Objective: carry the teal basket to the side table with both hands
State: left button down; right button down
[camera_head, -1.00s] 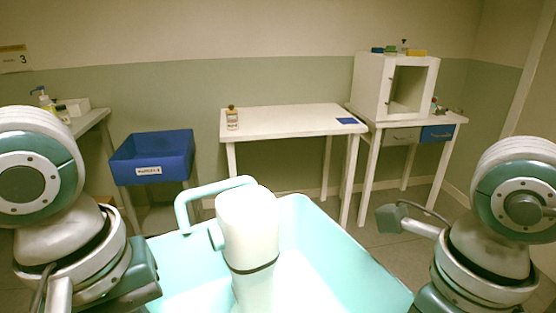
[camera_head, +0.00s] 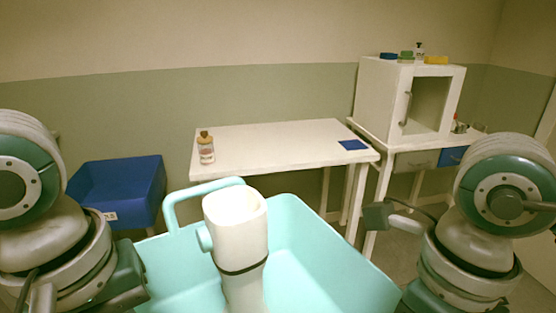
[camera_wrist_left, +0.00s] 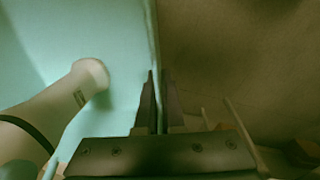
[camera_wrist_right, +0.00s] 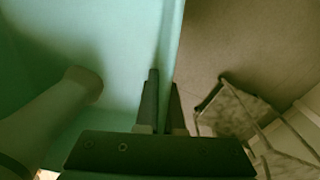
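The teal basket (camera_head: 330,250) is right in front of me at the bottom of the head view. My left gripper (camera_wrist_left: 158,75) is closed with the basket's wall edge between its fingers in the left wrist view. My right gripper (camera_wrist_right: 163,75) is likewise closed on the opposite wall edge in the right wrist view. Both fingertips are hidden in the head view. The basket floor is partly hidden. A white table (camera_head: 270,145) stands ahead, beyond the basket's far wall. Which table is the side table is not marked.
The middle top is clear. A blue bin (camera_head: 120,185) is at left. A white cabinet (camera_head: 385,98) stands on another table at right.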

aim_at(279, 140)
jog(key=i, duration=1.75)
jog(key=i+j+z, duration=0.1)
jog(key=i, duration=1.6)
